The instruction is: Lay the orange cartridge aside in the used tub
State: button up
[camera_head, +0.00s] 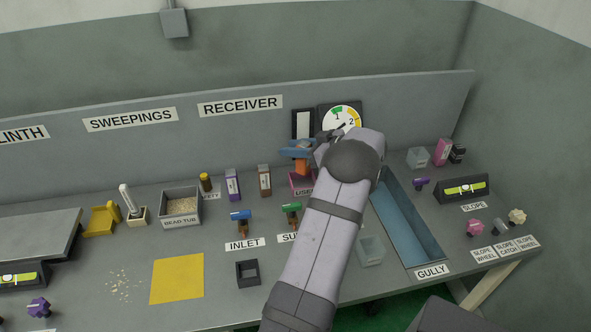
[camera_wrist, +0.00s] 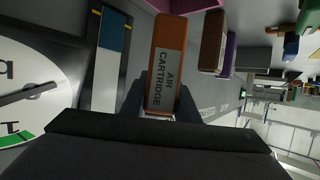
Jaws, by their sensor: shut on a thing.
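The orange cartridge (camera_head: 302,167), marked AIR CARTRIDGE, is between the two dark fingers of my gripper (camera_wrist: 162,105). It fills the middle of the wrist view (camera_wrist: 170,45), with its label facing the camera. My gripper is shut on it. The used tub (camera_head: 300,187) is a small pink open box on the bench, partly hidden by my arm. In the head view the cartridge shows just above the tub's rim; I cannot tell whether its lower end is inside. A pink edge, likely the tub, shows at the top of the wrist view (camera_wrist: 202,5).
A brown cartridge (camera_head: 264,181) and a purple one (camera_head: 233,185) stand left of the tub. A round gauge (camera_head: 341,117) is behind my gripper. Blue (camera_head: 241,219) and green (camera_head: 291,210) valves stand in front. The blue gully (camera_head: 411,225) lies right of my arm.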

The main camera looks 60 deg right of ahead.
jog(key=shift+f+b, duration=0.35)
jog(key=shift+f, duration=2.65)
jog(key=shift+f, duration=0.15)
jog(key=o, duration=1.1)
jog(key=v, duration=1.2)
jog(key=shift+r+p, duration=0.2)
jog(key=shift+p, duration=0.2)
